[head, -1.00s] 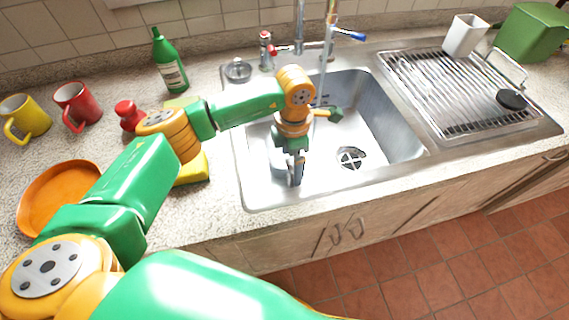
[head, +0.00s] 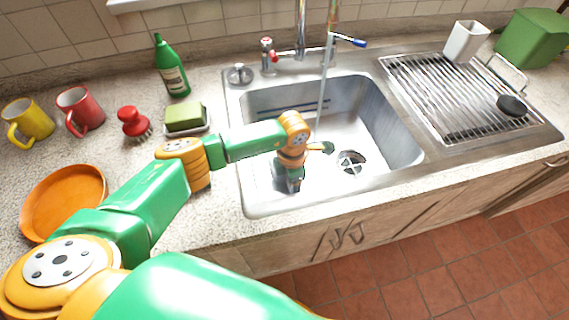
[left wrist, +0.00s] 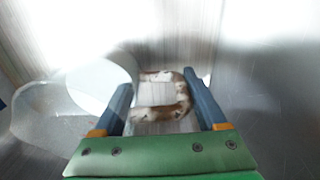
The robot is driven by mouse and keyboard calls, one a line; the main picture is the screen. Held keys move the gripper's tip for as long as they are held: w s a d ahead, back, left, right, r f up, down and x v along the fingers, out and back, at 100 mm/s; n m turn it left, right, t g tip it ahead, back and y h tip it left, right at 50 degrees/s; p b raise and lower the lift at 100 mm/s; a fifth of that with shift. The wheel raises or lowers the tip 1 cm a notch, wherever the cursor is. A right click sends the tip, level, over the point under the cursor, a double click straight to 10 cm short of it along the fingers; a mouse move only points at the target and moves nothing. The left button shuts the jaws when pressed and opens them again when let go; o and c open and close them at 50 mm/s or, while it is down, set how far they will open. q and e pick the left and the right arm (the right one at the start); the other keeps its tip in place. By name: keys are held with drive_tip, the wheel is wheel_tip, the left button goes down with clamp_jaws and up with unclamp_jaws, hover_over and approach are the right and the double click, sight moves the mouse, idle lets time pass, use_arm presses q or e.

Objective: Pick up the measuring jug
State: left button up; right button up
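The measuring jug (left wrist: 65,115) appears as a clear, see-through vessel at the left of the left wrist view. Its curved handle (left wrist: 183,100), mottled brown and white, shows between my two blue fingertips. My left gripper (left wrist: 160,95) is open, with a finger on each side of the handle; I cannot tell whether either touches it. In the head view my left gripper (head: 293,182) points down inside the sink (head: 385,135), near its left front. The jug is mostly hidden by my arm there. My right gripper is not in view.
Water runs from the tap (head: 331,45) into the sink. A metal drying rack (head: 440,95) is at the right. Left of the sink are a soap dish with a green sponge (head: 185,117), red brush (head: 133,121), green bottle (head: 171,68), two mugs and an orange plate (head: 62,200).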

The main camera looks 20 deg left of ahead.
use_arm(q)
clamp_jaws()
drive_tip(key=shift+r, duration=0.1)
